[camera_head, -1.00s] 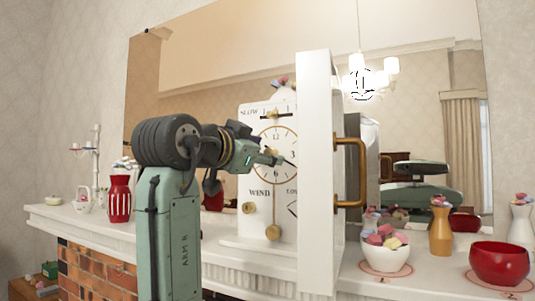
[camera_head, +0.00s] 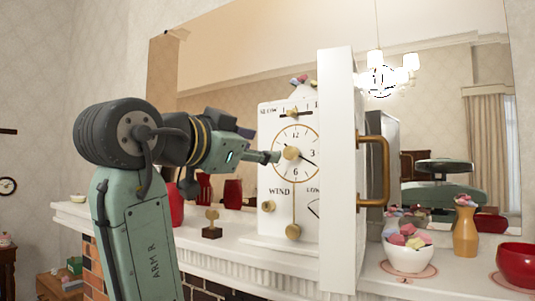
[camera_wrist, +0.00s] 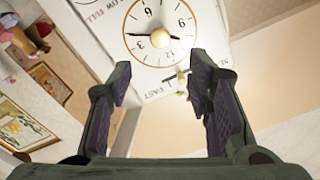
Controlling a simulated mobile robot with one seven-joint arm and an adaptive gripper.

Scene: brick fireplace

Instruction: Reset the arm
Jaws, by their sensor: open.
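My gripper (camera_head: 268,157) reaches in from the left, its fingers level with the clock face in the head view. In the wrist view my gripper (camera_wrist: 161,78) shows two dark fingers spread wide with nothing between them. The white clock (camera_head: 270,190) stands upright on the mantel, with a round dial, a gold centre knob (camera_head: 291,153) and a "WIND" label. The dial (camera_wrist: 150,22) and its knob (camera_wrist: 160,38) appear beyond the fingertips in the wrist view. A gap seems to separate the fingers from the clock, but its depth is hard to judge.
The clock's white door (camera_head: 337,170) stands open, its brass handle (camera_head: 374,170) facing right. A small gold key-shaped piece on a dark base (camera_head: 212,224) stands on the mantel (camera_head: 262,268). A bowl of sweets (camera_head: 408,257), orange vase (camera_head: 465,232) and red bowl (camera_head: 518,265) are right.

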